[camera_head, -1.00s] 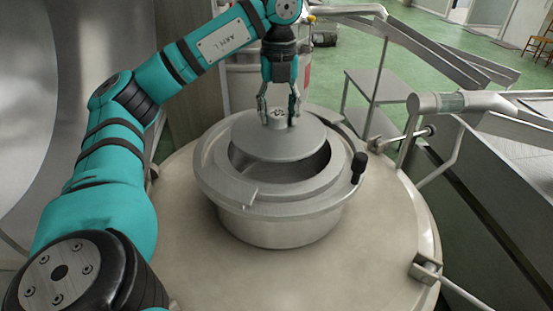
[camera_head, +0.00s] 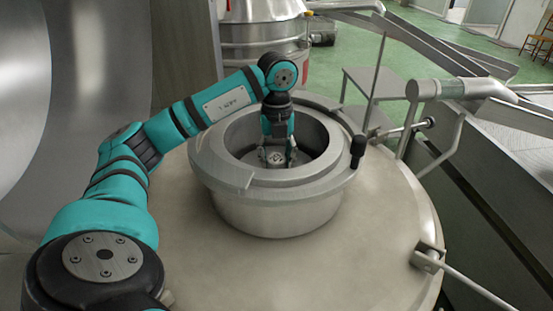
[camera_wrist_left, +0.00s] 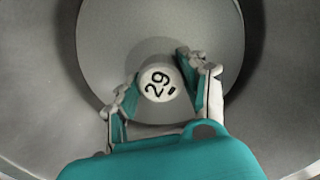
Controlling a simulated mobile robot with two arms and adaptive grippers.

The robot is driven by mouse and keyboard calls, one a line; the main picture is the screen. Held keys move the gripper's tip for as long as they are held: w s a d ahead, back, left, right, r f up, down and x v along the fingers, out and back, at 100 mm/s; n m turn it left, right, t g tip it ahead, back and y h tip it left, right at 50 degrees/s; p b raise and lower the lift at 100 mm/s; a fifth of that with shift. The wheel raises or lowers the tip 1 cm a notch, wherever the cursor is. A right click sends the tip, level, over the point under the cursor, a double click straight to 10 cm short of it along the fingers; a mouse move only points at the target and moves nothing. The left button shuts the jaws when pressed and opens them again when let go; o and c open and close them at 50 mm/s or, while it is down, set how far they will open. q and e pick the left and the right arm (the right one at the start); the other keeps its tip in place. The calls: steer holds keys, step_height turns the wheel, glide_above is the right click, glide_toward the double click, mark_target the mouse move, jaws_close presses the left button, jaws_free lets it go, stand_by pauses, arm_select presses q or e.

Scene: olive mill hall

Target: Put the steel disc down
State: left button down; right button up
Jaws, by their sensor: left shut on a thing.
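The gripper and disc are down inside the round opening of the steel collar (camera_head: 225,175). In the head view the near rim hides most of the disc. I cannot tell whether the disc rests on anything. In the wrist view a dark gap shows beside the disc's edge. My right gripper is not in view.
The collar stands on a broad pale round lid (camera_head: 380,235). A black knob (camera_head: 358,150) sticks up at the collar's right rim. A pipe-like arm (camera_head: 450,90) and a clamp (camera_head: 428,262) lie to the right. A steel drum (camera_head: 262,35) stands behind.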

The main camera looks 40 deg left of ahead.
mark_target(277, 157)
arm_select(q)
steer(key=shift+a+f, duration=0.1)
steer(key=shift+f, duration=0.45)
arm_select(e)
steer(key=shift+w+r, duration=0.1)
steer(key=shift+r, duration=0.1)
arm_select(q)
steer(key=c, duration=1.1)
jaws_free()
steer(key=shift+f, duration=0.1)
steer(key=o, duration=0.4)
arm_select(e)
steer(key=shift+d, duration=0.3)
arm_select(q)
step_height(277, 157, up, 5)
steer(key=shift+w+f+b, duration=0.1)
steer(key=shift+b, duration=0.5)
steer(key=shift+r+p, duration=1.15)
steer(key=shift+r, duration=2.6)
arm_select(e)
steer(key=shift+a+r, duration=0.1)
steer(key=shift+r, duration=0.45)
